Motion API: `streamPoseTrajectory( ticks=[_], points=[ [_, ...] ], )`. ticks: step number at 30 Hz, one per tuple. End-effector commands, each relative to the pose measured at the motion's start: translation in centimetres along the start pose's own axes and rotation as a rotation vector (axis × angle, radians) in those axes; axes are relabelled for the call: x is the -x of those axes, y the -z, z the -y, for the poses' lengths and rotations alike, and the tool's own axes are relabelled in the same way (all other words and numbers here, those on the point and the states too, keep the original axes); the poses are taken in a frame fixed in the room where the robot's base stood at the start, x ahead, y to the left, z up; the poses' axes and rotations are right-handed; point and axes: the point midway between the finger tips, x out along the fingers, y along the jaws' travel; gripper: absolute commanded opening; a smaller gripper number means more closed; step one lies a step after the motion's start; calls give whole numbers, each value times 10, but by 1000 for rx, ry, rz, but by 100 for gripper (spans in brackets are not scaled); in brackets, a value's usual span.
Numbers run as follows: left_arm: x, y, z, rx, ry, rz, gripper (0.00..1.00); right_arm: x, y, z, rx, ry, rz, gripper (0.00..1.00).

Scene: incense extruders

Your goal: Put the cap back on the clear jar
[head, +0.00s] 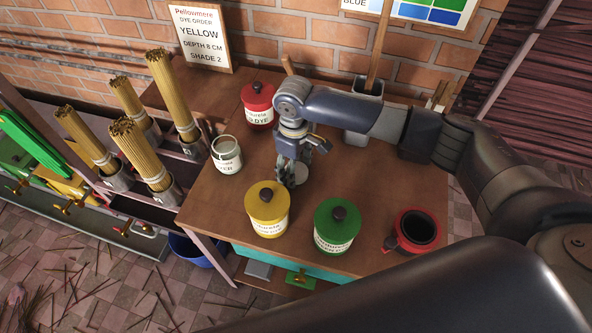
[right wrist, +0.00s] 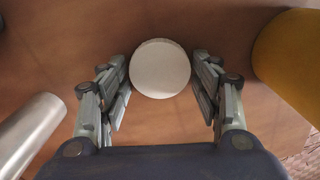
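The clear jar (head: 227,156) stands upright and uncapped on the left part of the wooden table, with a white label. A pale round disc, apparently its cap (head: 301,175), lies right of it, partly behind my right gripper (head: 291,174). In the right wrist view the cap (right wrist: 160,68) sits between the two fingers of my right gripper (right wrist: 160,85). The fingers are apart, with a narrow gap visible on each side of the cap. My left gripper is not in view.
Yellow (head: 267,210) and green (head: 336,227) lidded jars stand in front, a red one (head: 257,105) behind. A red-and-black open pot (head: 416,229) is at right. Incense bundles (head: 140,152) stand at left. A pale cylinder (right wrist: 30,132) shows in the wrist view. Table between jars is bare.

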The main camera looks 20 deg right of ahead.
Motion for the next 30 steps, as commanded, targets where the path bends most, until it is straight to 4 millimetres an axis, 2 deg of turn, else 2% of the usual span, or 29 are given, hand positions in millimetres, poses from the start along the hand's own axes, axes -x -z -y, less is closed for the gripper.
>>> streamPoseTrajectory(
  ticks=[3,14,17,24,30],
  points=[
    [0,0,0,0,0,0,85,0,0,0,0,0,0,45],
    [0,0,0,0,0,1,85,3,0,0,0,0,-1,45],
    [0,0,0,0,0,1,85,15,1,0,1,0,-4,45],
    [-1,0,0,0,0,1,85,63,2,0,0,-1,-6,45],
    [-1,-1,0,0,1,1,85,92,1,0,0,0,-3,45]
  ],
)
